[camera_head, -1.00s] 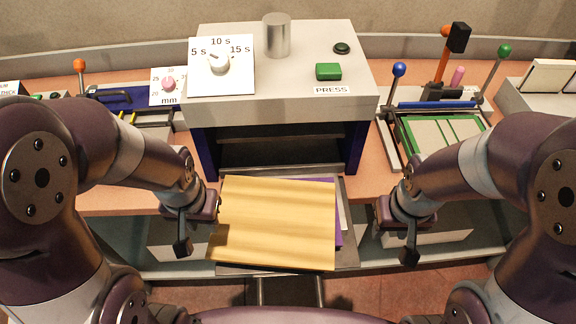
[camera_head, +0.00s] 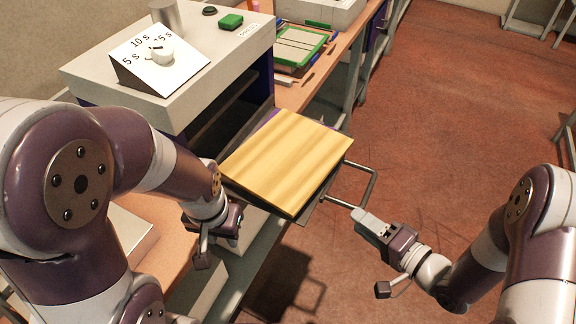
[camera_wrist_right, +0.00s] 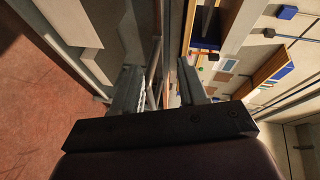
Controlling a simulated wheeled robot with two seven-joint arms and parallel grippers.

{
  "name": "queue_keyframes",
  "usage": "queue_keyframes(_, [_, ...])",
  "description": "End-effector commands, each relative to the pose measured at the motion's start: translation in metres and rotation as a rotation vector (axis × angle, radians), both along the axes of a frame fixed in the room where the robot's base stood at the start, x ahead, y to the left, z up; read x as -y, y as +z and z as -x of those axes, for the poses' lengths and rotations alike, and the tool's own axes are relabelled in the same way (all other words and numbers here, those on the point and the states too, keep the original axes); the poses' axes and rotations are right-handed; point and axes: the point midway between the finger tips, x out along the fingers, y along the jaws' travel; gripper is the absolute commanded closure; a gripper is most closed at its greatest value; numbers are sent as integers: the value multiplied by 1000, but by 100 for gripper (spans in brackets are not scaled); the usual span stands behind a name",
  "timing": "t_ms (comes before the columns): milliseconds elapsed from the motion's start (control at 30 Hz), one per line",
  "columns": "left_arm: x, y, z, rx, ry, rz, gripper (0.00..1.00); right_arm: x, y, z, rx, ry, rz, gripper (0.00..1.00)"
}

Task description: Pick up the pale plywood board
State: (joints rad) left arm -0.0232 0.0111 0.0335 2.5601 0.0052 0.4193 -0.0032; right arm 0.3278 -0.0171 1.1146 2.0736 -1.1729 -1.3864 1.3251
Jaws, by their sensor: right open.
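The pale plywood board (camera_head: 292,150) lies flat on the pulled-out tray in front of the press, with a strip of purple showing along its far left edge.
The press (camera_head: 200,65) with its dial plate (camera_head: 160,58) and green button (camera_head: 230,21) stands behind the tray on a long bench. A green-framed fixture (camera_head: 300,45) sits further along the bench. Open reddish floor (camera_head: 450,110) lies to the right.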

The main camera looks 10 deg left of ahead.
Motion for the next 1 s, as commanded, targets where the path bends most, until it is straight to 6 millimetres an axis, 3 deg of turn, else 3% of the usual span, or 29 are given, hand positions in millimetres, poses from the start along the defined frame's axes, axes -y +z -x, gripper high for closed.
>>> queue_keyframes(100, [0,-8,0,1,0,0,65,-12,6,21,-36,52,-227,57])
queue_keyframes(167, [0,-8,0,1,0,0,65,-20,11,22,-45,70,-277,57])
queue_keyframes(400, [0,-8,0,1,0,0,65,-64,14,-7,-48,77,-292,57])
queue_keyframes(567, [0,-8,0,1,0,0,65,-75,15,-17,-47,72,-290,57])
queue_keyframes(800, [0,-8,0,1,0,0,65,-107,21,-44,-46,73,-290,57])
queue_keyframes(1000, [0,-8,0,1,0,0,65,-114,21,-50,-48,68,-289,57])
